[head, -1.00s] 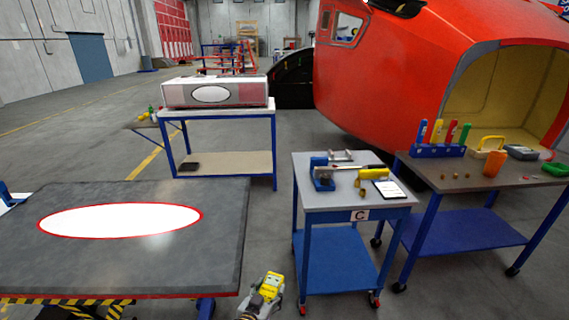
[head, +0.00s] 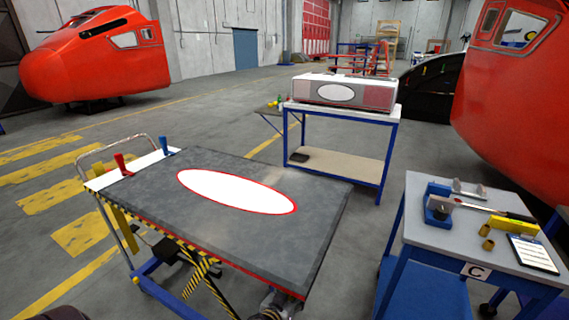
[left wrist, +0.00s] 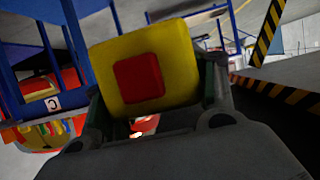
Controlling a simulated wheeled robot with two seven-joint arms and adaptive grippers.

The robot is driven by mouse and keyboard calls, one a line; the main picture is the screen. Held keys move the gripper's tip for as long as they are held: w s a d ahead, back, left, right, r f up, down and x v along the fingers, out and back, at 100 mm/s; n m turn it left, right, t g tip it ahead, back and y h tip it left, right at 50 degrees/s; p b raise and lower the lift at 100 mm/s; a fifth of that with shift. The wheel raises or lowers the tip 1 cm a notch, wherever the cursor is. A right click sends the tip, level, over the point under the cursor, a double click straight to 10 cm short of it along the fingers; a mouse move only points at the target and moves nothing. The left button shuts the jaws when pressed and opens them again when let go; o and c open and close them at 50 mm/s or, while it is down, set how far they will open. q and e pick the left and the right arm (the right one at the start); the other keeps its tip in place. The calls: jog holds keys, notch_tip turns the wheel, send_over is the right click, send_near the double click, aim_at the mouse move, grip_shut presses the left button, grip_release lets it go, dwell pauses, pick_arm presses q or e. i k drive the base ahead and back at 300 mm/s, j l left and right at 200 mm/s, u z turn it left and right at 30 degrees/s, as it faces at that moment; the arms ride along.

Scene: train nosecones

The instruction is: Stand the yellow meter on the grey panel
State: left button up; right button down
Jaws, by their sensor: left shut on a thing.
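The yellow meter (left wrist: 173,50) fills the middle of the left wrist view, a rounded yellow block with a red square on its face. My left gripper (left wrist: 152,72) is shut on it, with a finger at each side. The grey panel (head: 150,185) lies flat on a lift table in the head view, with a white, red-rimmed oval (head: 238,190) on it. Part of what looks like my left gripper shows at the bottom edge, beside the panel's near right edge; the meter cannot be made out there. My right gripper is in neither view.
A blue-framed cart (head: 425,232) with tools, a yellow-handled tool and a clipboard (head: 530,252) stands right of the panel. A bench (head: 380,115) with a white and red box stands behind. Red and blue clamps (head: 123,165) stand at the panel's left end. Its top is otherwise clear.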

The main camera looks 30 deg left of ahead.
aim_at(167, 190)
jog(key=i+l+u, duration=0.15)
jog(key=u, duration=0.35)
jog(key=i+l+u, duration=0.1)
jog(key=u, duration=0.4)
jog(key=l+u, duration=0.3)
jog(key=u, duration=0.2)
jog(key=i+l+u, duration=0.15)
jog(key=l+u, duration=0.65)
jog(key=i, duration=0.05)
